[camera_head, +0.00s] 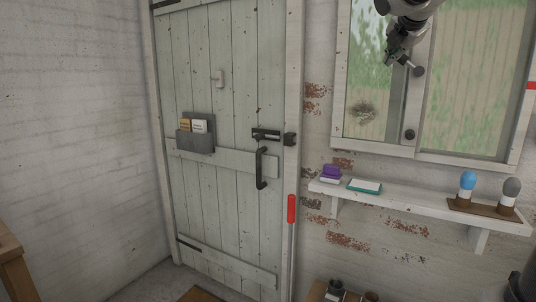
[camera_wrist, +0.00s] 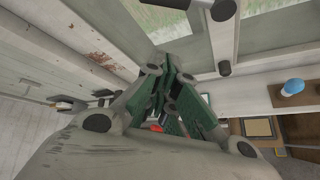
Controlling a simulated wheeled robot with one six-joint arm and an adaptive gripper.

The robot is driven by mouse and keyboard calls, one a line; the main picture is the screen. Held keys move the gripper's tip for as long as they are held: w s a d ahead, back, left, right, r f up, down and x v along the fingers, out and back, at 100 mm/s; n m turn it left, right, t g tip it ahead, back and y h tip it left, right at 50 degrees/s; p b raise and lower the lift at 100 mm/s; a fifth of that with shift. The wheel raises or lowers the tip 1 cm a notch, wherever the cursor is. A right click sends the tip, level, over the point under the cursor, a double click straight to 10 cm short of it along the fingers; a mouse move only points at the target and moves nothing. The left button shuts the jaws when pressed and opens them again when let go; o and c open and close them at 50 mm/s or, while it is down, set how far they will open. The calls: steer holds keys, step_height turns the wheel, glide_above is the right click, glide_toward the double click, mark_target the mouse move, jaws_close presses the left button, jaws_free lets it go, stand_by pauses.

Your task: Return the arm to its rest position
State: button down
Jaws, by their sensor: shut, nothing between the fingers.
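My gripper (camera_head: 391,60) hangs at the top right of the head view, in front of the window. My arm comes down from the top edge above it. In the wrist view the gripper (camera_wrist: 178,60) has its green-padded fingers together with nothing between them. A similar dark knob shows right of the fingers in the wrist view (camera_wrist: 224,68). My arm's rest position is not marked in either view.
A white shelf (camera_head: 420,200) below the window holds a purple item (camera_head: 331,172), a teal-edged item (camera_head: 365,186) and blue and grey-topped objects (camera_head: 467,183) on a brown tray (camera_head: 480,208). A plank door (camera_head: 220,100) with a black handle (camera_head: 261,168) stands left. A red-topped pole (camera_head: 291,209) stands beside it.

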steer(key=s+a+f+m+g+y, duration=0.1)
steer(key=s+f+m+g, duration=0.1)
steer(key=s+f+m, duration=0.45)
steer(key=s+f+m+g, duration=0.3)
steer(key=s+f+m, duration=0.1)
steer(key=f+m, duration=0.5)
steer(key=s+a+f+m+g+y, duration=0.1)
steer(key=s+f+m, duration=0.3)
steer(key=s+f, duration=0.4)
steer(key=s+a+f+m+g+y, duration=0.1)
steer(key=s+a+f+m, duration=0.2)
steer(key=s+f, duration=0.4)
steer(key=s+m, duration=0.1)
steer(key=s, duration=0.7)
steer(key=shift+s+a+f, duration=0.15)
steer(key=shift+s+f, duration=0.15)
steer(key=shift+f, duration=0.05)
